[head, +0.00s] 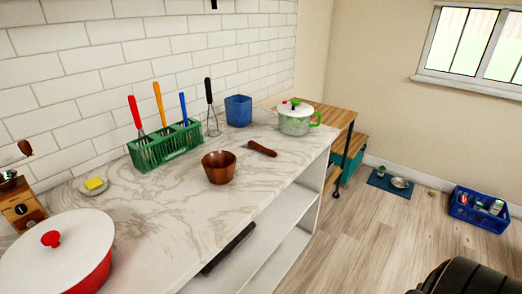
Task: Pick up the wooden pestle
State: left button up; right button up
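The wooden pestle (262,148) is a short reddish-brown stick lying on the white marble counter (198,205). It lies right of and a little behind a brown wooden mortar-like bowl (219,167), apart from it. The pestle is fully visible, near the counter's right edge. Neither of my grippers is in the head view, so I cannot see whether they are open or shut.
A green rack (165,146) with colored-handled utensils, a blue container (238,110) and a pot (296,118) stand behind. A red pot with a white lid (58,256) is front left. Open shelves (278,237) lie below the counter. Counter around the pestle is clear.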

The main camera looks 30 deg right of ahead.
aim_at(251, 144)
jog(key=u, duration=3)
jog(key=k, duration=1.75)
jog(key=z, duration=1.7)
